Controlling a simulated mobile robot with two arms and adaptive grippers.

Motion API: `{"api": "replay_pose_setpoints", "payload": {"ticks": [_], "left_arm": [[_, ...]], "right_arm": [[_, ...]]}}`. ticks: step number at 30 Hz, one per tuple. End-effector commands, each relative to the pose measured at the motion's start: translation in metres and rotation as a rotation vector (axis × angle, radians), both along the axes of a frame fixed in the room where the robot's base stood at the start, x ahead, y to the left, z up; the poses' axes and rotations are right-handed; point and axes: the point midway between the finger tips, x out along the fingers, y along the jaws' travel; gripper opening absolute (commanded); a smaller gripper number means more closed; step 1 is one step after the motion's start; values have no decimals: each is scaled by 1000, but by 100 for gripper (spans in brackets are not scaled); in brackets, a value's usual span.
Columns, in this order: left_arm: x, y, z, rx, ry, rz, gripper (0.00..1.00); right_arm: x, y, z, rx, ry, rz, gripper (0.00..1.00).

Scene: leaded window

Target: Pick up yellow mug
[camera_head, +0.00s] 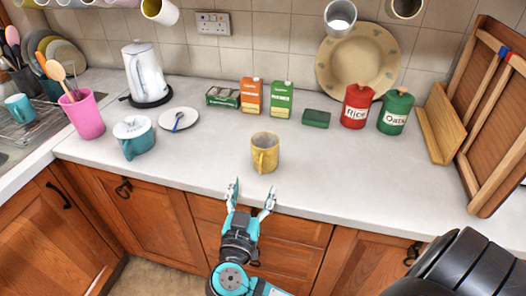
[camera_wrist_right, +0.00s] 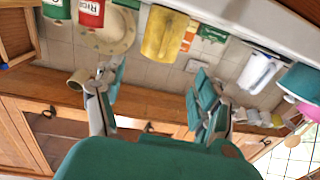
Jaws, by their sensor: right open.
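The yellow mug (camera_head: 264,152) stands upright near the front of the white worktop, with its handle toward the front edge. My right gripper (camera_head: 252,187) is open and empty in front of the worktop edge, just short of the mug and apart from it. In the right wrist view, which looks upside down, the yellow mug (camera_wrist_right: 165,34) shows beyond the spread fingers of my right gripper (camera_wrist_right: 160,74). My left gripper is not in view.
A teal lidded pot (camera_head: 133,138) and a saucer with a spoon (camera_head: 178,119) stand left of the mug. Orange (camera_head: 251,97) and green cartons (camera_head: 281,99) and red (camera_head: 356,106) and green canisters (camera_head: 395,112) stand behind. The worktop right of the mug is clear.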

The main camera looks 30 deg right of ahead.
Motion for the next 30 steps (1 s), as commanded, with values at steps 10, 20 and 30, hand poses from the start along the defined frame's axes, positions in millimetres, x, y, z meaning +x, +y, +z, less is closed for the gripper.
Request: {"api": "replay_pose_setpoints", "payload": {"ticks": [10,20,30], "left_arm": [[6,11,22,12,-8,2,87],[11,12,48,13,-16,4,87],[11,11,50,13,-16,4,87]], "right_arm": [[40,-40,1,-1,1,1,71],[65,-67,10,-6,1,-1,71],[78,-80,2,1,4,2,71]]}}
